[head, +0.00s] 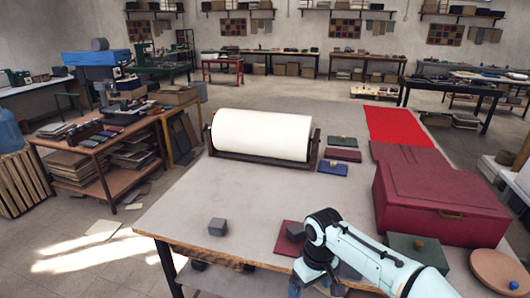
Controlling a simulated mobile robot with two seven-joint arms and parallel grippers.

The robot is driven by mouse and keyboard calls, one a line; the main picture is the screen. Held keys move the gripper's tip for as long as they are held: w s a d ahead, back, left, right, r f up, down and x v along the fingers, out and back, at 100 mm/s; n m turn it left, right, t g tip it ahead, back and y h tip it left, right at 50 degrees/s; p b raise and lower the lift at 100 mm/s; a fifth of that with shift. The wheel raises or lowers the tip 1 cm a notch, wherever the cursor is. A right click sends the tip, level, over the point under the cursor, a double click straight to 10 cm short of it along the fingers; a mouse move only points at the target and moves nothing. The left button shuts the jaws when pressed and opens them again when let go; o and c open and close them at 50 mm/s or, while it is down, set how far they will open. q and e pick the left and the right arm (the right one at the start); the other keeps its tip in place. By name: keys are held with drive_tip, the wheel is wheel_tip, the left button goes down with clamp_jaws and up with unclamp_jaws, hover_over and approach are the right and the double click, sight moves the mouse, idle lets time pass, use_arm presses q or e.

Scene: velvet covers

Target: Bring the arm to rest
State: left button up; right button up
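My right arm (370,258) comes in from the lower right, pale blue with dark joints. It bends at a dark-ringed joint (322,226) over the near edge of the table (185,212) and turns down toward the bottom of the picture. I make out no fingers at its end, so its gripper is not in view. My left arm and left gripper are not in view. A dark red flat piece (286,241) with a dark grey block (296,232) lies partly hidden behind my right arm.
A grey block (217,227) sits near the table's front edge. A large white roll (262,134) lies in a stand behind. A dark red box (437,203), a green box (416,247) and a round wooden board (500,270) stand right. The middle of the table is clear.

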wheel_tip(320, 180, down, 19)
drive_tip(key=s+a+m+g+y, duration=0.1)
drive_tip(key=a+m+y, duration=0.1)
drive_tip(key=s+d+f+m, duration=0.1)
drive_tip(key=s+f+m, duration=0.2)
drive_tip(key=s+f, duration=0.7)
drive_tip(key=s+d+f+m+y, duration=0.1)
drive_tip(key=s+f+m, duration=0.3)
drive_tip(key=s+f, duration=0.6)
drive_tip(key=s+d, duration=0.1)
drive_tip(key=s, duration=0.3)
drive_tip(key=shift+f+m+t, duration=0.25)
drive_tip(key=shift+m+t, duration=0.05)
